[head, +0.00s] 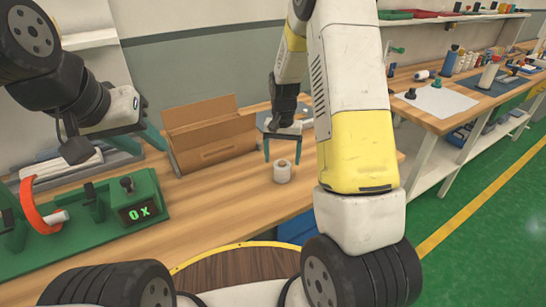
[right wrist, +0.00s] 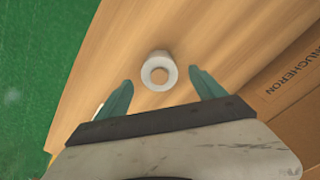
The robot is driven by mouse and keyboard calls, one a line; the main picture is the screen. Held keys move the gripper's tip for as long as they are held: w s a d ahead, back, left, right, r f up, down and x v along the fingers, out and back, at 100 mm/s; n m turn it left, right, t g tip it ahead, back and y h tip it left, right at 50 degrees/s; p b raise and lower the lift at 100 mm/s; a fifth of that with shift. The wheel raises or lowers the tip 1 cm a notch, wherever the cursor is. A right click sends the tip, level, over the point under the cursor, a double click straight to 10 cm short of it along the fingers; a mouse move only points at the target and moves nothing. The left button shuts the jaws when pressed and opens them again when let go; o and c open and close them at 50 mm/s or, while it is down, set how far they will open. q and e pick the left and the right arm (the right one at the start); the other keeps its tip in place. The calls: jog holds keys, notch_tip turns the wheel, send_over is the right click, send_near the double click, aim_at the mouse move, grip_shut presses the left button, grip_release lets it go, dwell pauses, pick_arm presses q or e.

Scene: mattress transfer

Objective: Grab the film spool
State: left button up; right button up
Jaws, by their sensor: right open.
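The film spool (head: 282,171) is a white roll standing upright on the wooden table. In the right wrist view the spool (right wrist: 159,71) shows from above, with a hole through its middle. My right gripper (head: 283,160) is open above the spool, its teal fingertips close to it. In the right wrist view the spool lies between and slightly beyond the fingers of the right gripper (right wrist: 160,90), with gaps on both sides. My left gripper (head: 145,143) is at the left, over the table; its fingers are partly hidden, so its opening is unclear.
An open cardboard box (head: 210,135) stands behind and left of the spool. A green device (head: 110,219) with a "0 X" display and a red ring sits at the left. The table (head: 225,200) is bare around the spool. A second workbench (head: 470,110) stands at the right.

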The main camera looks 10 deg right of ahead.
aim_at(282, 162)
notch_tip(282, 162, down, 4)
jog(key=shift+s+r, duration=0.1)
jog(key=shift+r, duration=0.1)
jog(key=c, duration=1.7)
jog(key=shift+o, duration=0.2)
jog(key=shift+r, duration=0.1)
